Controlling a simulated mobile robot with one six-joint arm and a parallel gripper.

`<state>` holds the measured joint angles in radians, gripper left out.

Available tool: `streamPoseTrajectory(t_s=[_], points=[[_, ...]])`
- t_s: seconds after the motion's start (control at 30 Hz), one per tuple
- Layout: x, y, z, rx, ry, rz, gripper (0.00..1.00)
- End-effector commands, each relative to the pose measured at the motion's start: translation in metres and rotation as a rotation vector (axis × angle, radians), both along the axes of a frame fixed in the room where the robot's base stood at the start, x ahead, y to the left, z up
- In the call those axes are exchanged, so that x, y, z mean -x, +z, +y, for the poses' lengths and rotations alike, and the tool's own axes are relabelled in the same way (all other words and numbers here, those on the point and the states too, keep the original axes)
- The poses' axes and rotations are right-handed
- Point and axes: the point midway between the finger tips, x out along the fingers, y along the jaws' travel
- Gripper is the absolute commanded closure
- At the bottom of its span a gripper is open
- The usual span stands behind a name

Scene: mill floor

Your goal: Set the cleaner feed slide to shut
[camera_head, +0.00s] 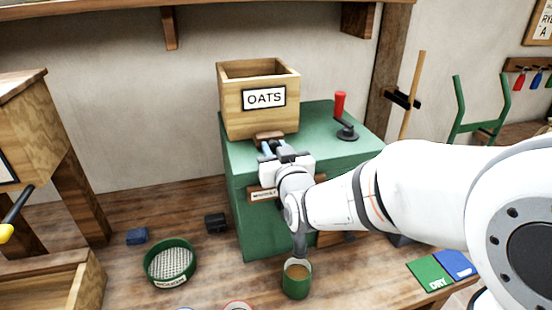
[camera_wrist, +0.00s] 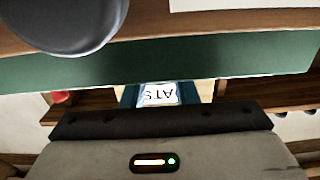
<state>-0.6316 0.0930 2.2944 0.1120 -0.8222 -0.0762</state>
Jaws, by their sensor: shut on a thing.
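The cleaner is a green cabinet (camera_head: 239,200) with a wooden hopper (camera_head: 233,113) marked OATS on top. At the foot of the hopper's front is the feed slide, whose brown wooden end (camera_head: 268,135) shows just beyond my fingers. My gripper (camera_head: 267,147) is at this slide, above the cabinet's front edge, and is shut on it. My fingers hide part of the slide, so its exact position is hard to tell. In the wrist view the fingers of my gripper (camera_wrist: 160,96) show with part of the upside-down OATS label (camera_wrist: 159,94) between them.
A red-handled crank (camera_head: 346,130) stands on the cabinet's right side. A green cup (camera_head: 296,284) with brown contents stands in front, below my wrist. A round green sieve (camera_head: 170,262), a blue block (camera_head: 137,236) and a dark block (camera_head: 215,223) lie to the left on the bench.

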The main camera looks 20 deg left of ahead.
Motion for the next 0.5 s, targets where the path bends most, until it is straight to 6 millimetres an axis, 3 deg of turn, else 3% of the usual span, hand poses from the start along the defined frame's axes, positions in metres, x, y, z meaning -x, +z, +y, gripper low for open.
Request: streamPoseTrajectory(t_s=[0.2, 0.23, 0.5], points=[[0.0008, -0.0007, 0.0004, 0.003, 0.002, 0.003, 1.0], [0.0008, -0.0007, 0.0004, 0.003, 0.002, 0.003, 0.72], [0.0006, -0.0005, -0.0002, 0.002, 0.001, 0.002, 0.53]])
